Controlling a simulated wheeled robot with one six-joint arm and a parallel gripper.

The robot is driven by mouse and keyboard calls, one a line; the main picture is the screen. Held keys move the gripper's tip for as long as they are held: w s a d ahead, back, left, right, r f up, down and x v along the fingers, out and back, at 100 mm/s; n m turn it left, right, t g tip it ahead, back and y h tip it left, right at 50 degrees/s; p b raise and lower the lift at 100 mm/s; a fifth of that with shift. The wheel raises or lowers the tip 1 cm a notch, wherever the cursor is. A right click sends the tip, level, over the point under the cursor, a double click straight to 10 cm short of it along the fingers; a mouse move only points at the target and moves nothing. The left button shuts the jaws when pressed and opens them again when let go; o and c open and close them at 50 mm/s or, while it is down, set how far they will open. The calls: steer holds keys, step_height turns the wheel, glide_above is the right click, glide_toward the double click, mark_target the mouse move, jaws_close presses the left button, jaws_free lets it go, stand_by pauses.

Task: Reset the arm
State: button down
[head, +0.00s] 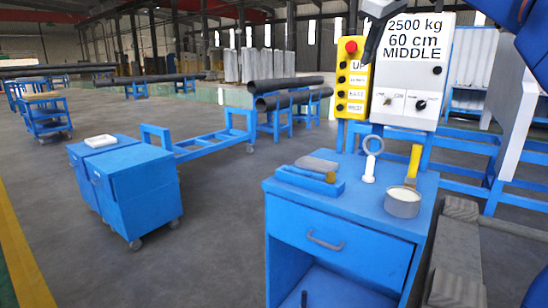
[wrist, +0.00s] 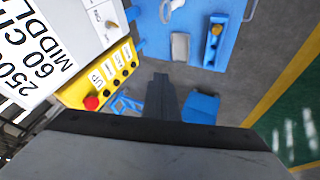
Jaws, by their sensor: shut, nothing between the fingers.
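My gripper (wrist: 162,88) shows in the wrist view as dark fingers, shut with nothing between them. It is in the air, with the yellow button box to its left in that view and the blue cabinet top beyond it. In the head view its dark finger (head: 372,45) hangs at the top, in front of the gap between the yellow button box (head: 353,78) and the grey control panel (head: 414,70). Part of my blue arm shows at the top right corner. The rest of the arm is out of view.
A blue cabinet (head: 340,222) bears a white ring-topped piece (head: 370,158), a tin (head: 402,203) with a yellow-handled tool (head: 414,162), a blue holder (head: 311,180) and a grey flat piece (head: 317,163). Another blue cabinet (head: 140,190) stands left. Floor between them is clear.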

steer(key=s+d+f+m, duration=0.1)
steer(key=s+f+m, duration=0.2)
steer(key=s+f, duration=0.8)
steer(key=s+d+f+m+g, duration=0.1)
steer(key=s+d+f+m, duration=0.1)
steer(key=s+f, duration=1)
steer(key=s+d+f+m+g, duration=0.1)
steer(key=s+f, duration=1)
steer(key=f, duration=1.5)
steer(key=d+m, duration=0.1)
steer(key=m, duration=0.1)
steer(key=shift+s+f+m, duration=0.2)
steer(key=shift+s+m, duration=0.15)
steer(key=shift+m, duration=0.05)
